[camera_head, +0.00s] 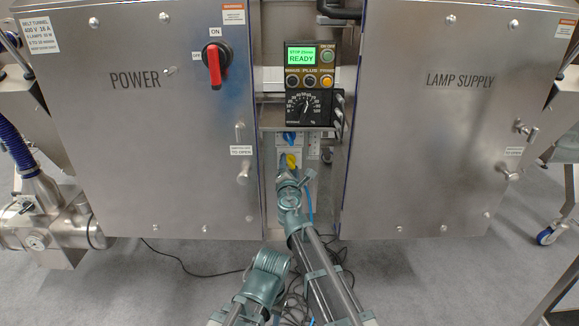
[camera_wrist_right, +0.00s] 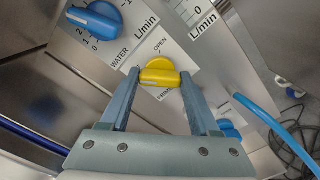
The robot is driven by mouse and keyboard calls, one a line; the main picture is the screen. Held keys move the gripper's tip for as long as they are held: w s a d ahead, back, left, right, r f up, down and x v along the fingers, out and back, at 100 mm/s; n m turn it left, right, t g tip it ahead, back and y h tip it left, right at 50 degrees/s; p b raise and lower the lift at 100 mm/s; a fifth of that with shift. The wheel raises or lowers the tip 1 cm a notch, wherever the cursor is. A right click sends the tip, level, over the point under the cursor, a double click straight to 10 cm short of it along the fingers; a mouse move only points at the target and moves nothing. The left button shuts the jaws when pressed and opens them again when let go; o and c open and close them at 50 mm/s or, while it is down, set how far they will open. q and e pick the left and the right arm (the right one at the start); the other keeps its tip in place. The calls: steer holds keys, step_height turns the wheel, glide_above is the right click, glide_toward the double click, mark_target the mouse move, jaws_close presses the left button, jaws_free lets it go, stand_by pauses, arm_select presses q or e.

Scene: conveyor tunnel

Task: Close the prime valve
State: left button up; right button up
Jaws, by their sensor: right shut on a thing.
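The prime valve is a yellow knob (camera_wrist_right: 158,72) on a pale label plate with "OPEN" printed above it and "PRIME" partly hidden below. It also shows in the head view as a small yellow spot (camera_head: 291,159) under the control box. My right gripper (camera_wrist_right: 160,82) has one finger on each side of the knob and is shut on it. The knob's grip bar lies nearly level across the wrist picture. In the head view my right wrist hides what is below the knob. My left arm shows low in the middle; its gripper is not visible.
A blue water knob (camera_wrist_right: 95,20) sits close to the yellow one, and a blue hose (camera_wrist_right: 270,125) runs nearby. The control box (camera_head: 309,108) reads READY. Steel cabinets, POWER (camera_head: 150,130) and LAMP SUPPLY (camera_head: 440,140), flank the narrow recess. Cables (camera_head: 190,268) lie on the floor.

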steer(key=shift+s+n, duration=0.1)
steer(key=shift+n, duration=0.6)
steer(key=o, duration=1.4)
steer(key=shift+c, duration=0.2)
steer(key=shift+s, duration=0.1)
